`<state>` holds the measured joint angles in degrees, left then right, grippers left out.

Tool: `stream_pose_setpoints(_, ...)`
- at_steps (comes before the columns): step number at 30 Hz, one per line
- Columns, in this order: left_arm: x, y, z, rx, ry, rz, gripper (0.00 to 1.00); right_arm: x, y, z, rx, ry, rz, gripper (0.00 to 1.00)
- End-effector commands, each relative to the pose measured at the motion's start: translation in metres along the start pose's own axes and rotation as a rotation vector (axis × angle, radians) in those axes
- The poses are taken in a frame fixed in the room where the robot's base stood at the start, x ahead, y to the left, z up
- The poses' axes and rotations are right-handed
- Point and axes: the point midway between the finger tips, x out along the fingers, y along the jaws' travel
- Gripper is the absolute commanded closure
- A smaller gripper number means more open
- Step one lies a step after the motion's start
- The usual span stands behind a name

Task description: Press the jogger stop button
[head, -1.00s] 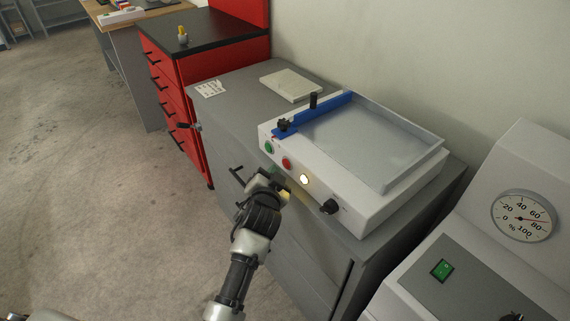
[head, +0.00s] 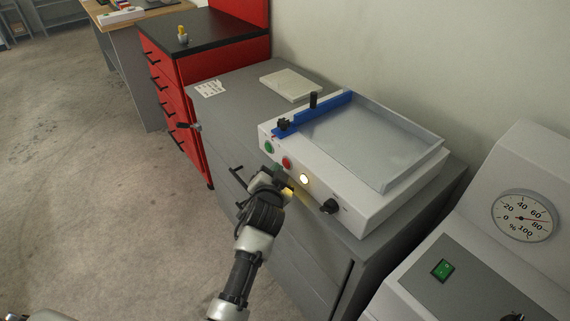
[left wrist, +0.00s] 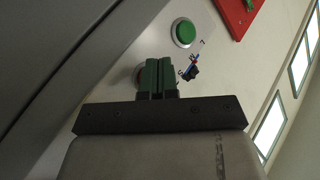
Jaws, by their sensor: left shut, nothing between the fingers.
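The jogger (head: 345,195) is a white box with a tilted grey tray and a blue rail on top. Its front panel carries a green button (head: 268,147), a red button (head: 287,163), a lit round lamp (head: 304,179) and a black knob (head: 329,206). My left gripper (head: 277,170) is shut and empty, its tip just in front of the panel near the red button; I cannot tell whether it touches. In the left wrist view the shut fingers (left wrist: 158,78) partly cover a round rim, and the green button (left wrist: 184,32) shows beyond them.
The jogger stands on a grey cabinet (head: 225,95) with a paper stack (head: 290,85) behind. A red drawer unit (head: 185,75) stands at left. A machine with a gauge (head: 523,216) and green switch (head: 442,269) is at right. Open floor lies left.

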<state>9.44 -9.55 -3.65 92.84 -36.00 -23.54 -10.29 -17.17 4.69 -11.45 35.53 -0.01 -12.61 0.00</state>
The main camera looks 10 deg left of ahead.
Motion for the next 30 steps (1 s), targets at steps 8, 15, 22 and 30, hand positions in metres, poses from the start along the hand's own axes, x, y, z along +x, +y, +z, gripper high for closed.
stream_pose_setpoints(8, 0.0005, 0.0005, 0.0001, 0.0, 0.0, 0.0, 1.0, 0.0005, -0.0025, -0.0006, 0.001, 0.001, -0.003, 0.54)
stream_pose_setpoints(15, 0.0025, 0.0021, -0.0011, 0.0, -0.001, 0.0, 1.0, 0.0019, -0.0031, -0.0006, 0.002, 0.001, -0.004, 0.54)
stream_pose_setpoints(22, 0.0044, 0.0035, -0.0025, 0.0, -0.001, 0.0, 1.0, 0.0031, -0.003, -0.0005, 0.002, 0.001, -0.004, 0.54)
stream_pose_setpoints(30, 0.0062, 0.0043, -0.0045, 0.0, 0.0, 0.0, 1.0, 0.0039, -0.0029, -0.0003, 0.002, 0.001, -0.004, 0.54)
